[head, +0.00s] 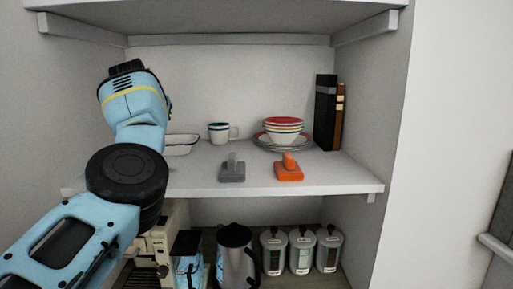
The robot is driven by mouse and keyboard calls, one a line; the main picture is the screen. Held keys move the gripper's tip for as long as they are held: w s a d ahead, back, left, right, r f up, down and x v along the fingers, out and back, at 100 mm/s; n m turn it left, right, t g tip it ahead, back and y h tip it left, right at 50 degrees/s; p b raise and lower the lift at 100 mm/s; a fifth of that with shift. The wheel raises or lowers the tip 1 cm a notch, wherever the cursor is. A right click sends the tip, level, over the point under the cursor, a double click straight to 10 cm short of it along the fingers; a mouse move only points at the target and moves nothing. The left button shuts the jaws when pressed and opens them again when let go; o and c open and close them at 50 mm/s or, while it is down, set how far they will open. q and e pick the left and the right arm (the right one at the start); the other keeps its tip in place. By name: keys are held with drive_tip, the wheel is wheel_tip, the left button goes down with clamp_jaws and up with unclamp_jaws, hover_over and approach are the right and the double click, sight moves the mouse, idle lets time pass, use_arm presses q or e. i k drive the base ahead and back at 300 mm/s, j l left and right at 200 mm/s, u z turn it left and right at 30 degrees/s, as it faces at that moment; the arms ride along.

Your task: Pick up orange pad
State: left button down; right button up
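The orange pad (289,173), a flat block with a raised handle on top, sits on the white shelf (325,180) near its front edge. A similar grey pad (232,174) sits just left of it, with a gap between them. My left arm, light blue and black, rises from the lower left in front of the shelf's left part. Its gripper fingers do not show. My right gripper is not in view. Nothing covers the orange pad.
Behind the pads are stacked bowls on plates (283,147), a mug (219,133), white dishes (182,139) and upright books (325,112). Below are a metal jug (235,262) and several canisters (301,250). An upper shelf hangs above. The shelf is clear right of the orange pad.

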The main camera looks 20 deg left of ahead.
sight(287, 169)
drive_tip(key=k+l, duration=0.8)
